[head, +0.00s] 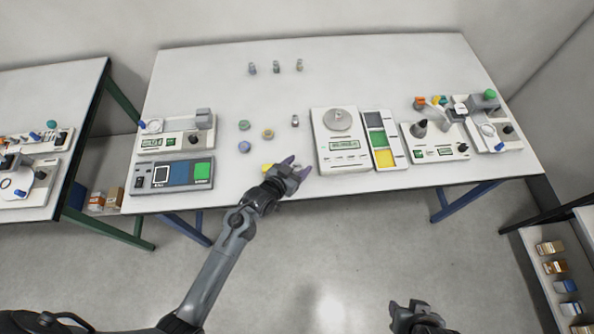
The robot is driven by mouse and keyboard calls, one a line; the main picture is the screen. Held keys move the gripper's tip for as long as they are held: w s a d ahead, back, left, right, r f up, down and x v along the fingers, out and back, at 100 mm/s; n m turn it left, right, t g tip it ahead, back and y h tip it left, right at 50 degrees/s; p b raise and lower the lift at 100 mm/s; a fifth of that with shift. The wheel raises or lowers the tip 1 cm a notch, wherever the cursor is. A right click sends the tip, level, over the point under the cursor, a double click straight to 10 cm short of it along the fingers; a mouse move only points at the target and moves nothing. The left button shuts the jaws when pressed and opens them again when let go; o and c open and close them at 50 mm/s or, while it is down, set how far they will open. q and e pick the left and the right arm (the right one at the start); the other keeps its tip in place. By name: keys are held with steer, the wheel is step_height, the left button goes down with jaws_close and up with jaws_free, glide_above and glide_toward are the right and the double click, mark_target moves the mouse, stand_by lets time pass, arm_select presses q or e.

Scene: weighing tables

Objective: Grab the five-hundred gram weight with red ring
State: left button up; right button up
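Several small weights stand on the white table. Three slim ones are at the back: a left one (252,69), a middle one (276,67) and a right one (299,65). Nearer are a green-topped weight (243,125), a blue-green one (244,146), a yellowish one (268,133) and a slim grey one (295,121). The picture is too small to tell which bears a red ring. My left gripper (297,167) is over the table's front edge, its purple fingertips apart and nothing seen between them. My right gripper (417,315) is low at the bottom; its fingers are unclear.
A yellow piece (267,168) shows beside my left gripper. A white scale (341,143) and a coloured panel (380,138) stand to its right, more instruments (435,140) beyond. Two devices (174,174) (176,134) stand at left. The table's back middle is mostly free.

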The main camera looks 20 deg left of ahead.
arm_select(q)
jaws_close()
steer(key=shift+r, duration=0.15)
